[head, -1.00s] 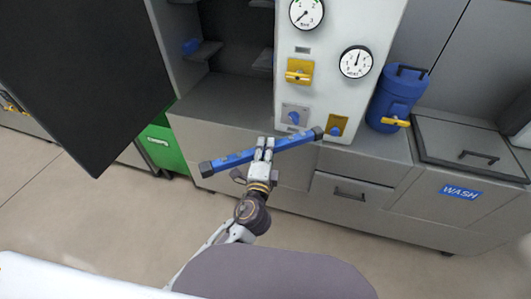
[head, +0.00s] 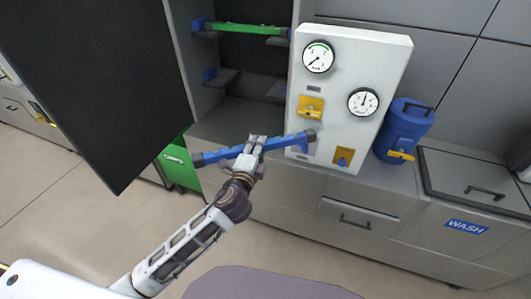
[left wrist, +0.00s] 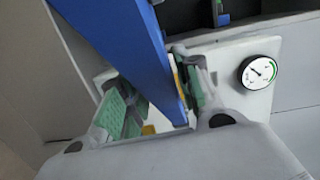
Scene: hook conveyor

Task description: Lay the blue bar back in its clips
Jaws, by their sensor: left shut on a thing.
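The blue bar (head: 286,142) has dark end caps and lies roughly level, its right end tilted up, in front of the open cabinet and the gauge panel. My left gripper (head: 257,139) is shut on it near its middle. In the left wrist view the blue bar (left wrist: 128,48) runs between the green-padded fingers (left wrist: 160,105). Inside the cabinet, a lower shelf-like clip with a blue mark (head: 210,74) is empty on the left wall, with a grey one (head: 277,92) at the right. My right gripper is not in view.
A green bar (head: 245,29) rests in the upper clips. The open dark door (head: 95,80) stands at left. The gauge panel (head: 345,90) with yellow-backed knobs borders the cabinet's right side. A blue canister (head: 403,130) stands on the counter beside it.

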